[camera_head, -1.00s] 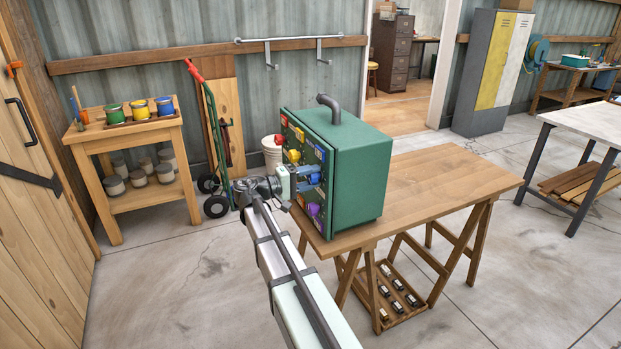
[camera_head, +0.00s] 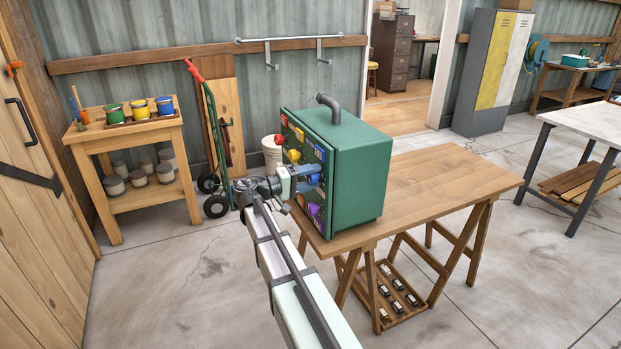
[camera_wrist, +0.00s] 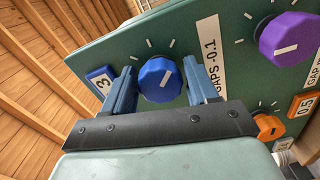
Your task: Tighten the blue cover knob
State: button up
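A green box (camera_head: 357,184) stands on the left end of the wooden table, its knob panel facing left. The knob's lower side is near the gripper body. In the head view my gripper (camera_head: 308,178) is at the panel, with the knob not clearly visible.
A purple knob (camera_wrist: 290,35) and an orange knob (camera_wrist: 268,127) are to the right on the panel. A blue tag marked 3 (camera_wrist: 101,80) is left of the fingers, and a white "GAPS -0.1" label (camera_wrist: 211,62) is right. The wooden table (camera_head: 450,180) is clear right of the box.

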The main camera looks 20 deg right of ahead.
jog(key=shift+o, duration=1)
jog(key=shift+a, duration=0.1)
jog(key=a, duration=1.3)
jog(key=shift+a, duration=0.35)
